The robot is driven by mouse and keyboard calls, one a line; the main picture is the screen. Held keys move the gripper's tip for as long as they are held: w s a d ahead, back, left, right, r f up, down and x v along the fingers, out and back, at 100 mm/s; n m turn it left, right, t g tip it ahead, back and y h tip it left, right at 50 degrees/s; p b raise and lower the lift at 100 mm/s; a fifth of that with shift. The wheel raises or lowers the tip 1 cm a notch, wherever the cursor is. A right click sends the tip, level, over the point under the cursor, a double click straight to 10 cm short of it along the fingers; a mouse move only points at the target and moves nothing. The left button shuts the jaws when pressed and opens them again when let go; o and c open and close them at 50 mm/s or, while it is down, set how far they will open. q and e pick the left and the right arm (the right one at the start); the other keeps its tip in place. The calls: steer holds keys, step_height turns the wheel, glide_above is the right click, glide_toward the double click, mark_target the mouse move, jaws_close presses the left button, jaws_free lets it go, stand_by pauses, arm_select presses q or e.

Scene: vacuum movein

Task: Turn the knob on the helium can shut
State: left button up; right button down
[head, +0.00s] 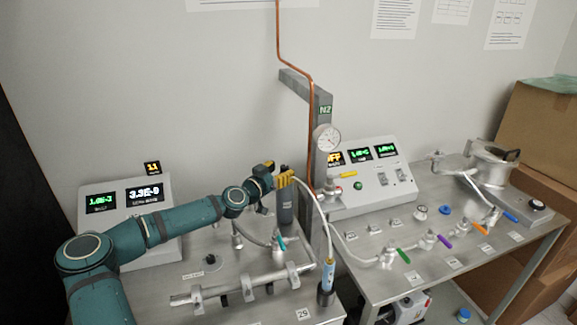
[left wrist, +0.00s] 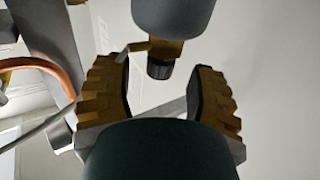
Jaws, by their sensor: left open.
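The helium can (head: 285,208) looks like a dark grey cylinder standing upright at the back of the left bench. Its rounded end shows at the top of the left wrist view (left wrist: 172,14), with a brass valve (left wrist: 164,47) and a small dark knob (left wrist: 160,69). My left gripper (head: 283,180) is at the top of the can in the head view and hides the knob there. In the left wrist view the left gripper (left wrist: 162,92) is open, its two ribbed yellow fingers on either side of the knob, with gaps visible. My right gripper is not in view.
A grey post (head: 322,130) with a dial gauge (head: 327,138) and copper pipe (head: 311,110) stands just right of the can. A pale hose (head: 318,205) curves down beside it. Control boxes (head: 370,185) and pipework with coloured valve handles fill the right bench.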

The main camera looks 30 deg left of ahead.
mark_target(287, 166)
arm_select(q)
steer(key=shift+w+d, duration=0.15)
steer(key=shift+w, duration=0.9)
steer(key=shift+w+d, duration=0.1)
steer(key=shift+w, duration=0.95)
